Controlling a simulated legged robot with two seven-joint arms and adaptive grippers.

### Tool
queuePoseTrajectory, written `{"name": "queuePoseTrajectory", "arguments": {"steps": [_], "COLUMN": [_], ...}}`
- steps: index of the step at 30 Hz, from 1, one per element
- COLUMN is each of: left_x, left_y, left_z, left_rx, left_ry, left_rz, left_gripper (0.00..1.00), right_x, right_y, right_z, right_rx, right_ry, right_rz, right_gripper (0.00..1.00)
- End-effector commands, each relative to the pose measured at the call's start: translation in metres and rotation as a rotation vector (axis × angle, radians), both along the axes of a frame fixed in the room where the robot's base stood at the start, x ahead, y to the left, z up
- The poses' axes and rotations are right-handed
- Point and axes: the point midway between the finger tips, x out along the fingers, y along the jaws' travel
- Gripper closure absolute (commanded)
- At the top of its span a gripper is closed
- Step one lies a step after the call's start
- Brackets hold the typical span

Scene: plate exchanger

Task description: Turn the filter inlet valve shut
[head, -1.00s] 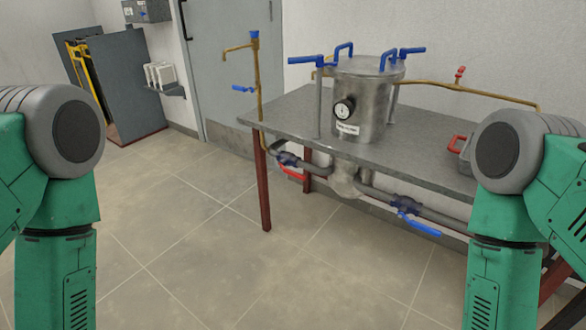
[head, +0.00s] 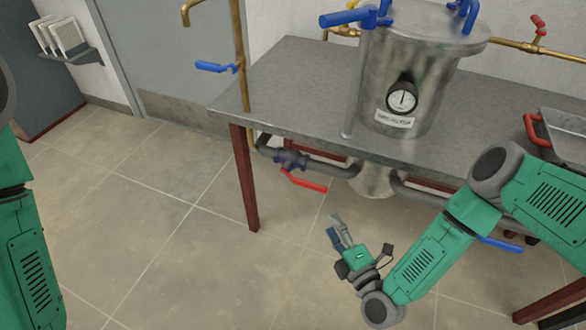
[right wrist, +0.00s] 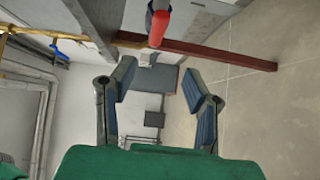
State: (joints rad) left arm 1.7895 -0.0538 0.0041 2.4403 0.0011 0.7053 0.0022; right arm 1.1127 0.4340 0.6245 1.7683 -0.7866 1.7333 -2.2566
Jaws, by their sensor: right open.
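A dark blue valve body (head: 290,160) sits on the grey pipe below the left part of the table. Its red lever handle (head: 305,182) slants down to the right; its rounded end also shows at the top of the right wrist view (right wrist: 159,24). My right gripper (head: 338,230) is open and empty, below and right of the red handle, apart from it. In the right wrist view the handle end lies above the gap between the fingers (right wrist: 158,80). The blue lever (head: 500,243) of another valve is partly hidden by my right arm. My left gripper is out of view.
A steel filter vessel (head: 425,75) with a gauge stands on the grey table (head: 300,85). A red table leg (head: 244,175) stands left of the valve. A brass pipe with a blue lever (head: 213,67) rises at the table's left edge. The floor in front is clear.

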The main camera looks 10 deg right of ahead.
Motion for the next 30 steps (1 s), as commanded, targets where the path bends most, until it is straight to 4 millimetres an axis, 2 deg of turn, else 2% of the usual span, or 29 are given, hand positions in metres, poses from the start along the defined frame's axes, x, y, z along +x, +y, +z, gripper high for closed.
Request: {"name": "queuePoseTrajectory", "arguments": {"steps": [3,8,15,21,25,30], "left_x": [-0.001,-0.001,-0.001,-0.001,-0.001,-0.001], "left_y": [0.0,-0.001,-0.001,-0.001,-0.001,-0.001], "left_z": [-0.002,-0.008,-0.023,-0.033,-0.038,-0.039], "left_rx": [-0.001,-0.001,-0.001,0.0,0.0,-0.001], "left_ry": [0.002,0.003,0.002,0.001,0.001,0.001], "left_rz": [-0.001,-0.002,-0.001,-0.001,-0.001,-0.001], "left_gripper": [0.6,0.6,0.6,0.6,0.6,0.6], "right_x": [0.005,0.026,0.077,0.113,0.129,0.137], "right_y": [-0.005,0.001,0.015,0.02,0.023,0.025], "right_z": [0.0,0.0,-0.001,-0.001,-0.001,0.0], "right_rx": [-0.026,-0.03,-0.033,-0.032,-0.03,-0.03], "right_ry": [-0.022,-0.024,-0.023,-0.021,-0.019,-0.018], "right_rz": [-0.015,-0.015,-0.015,-0.014,-0.013,-0.012], "right_gripper": [0.58,0.58,0.58,0.58,0.58,0.58]}}
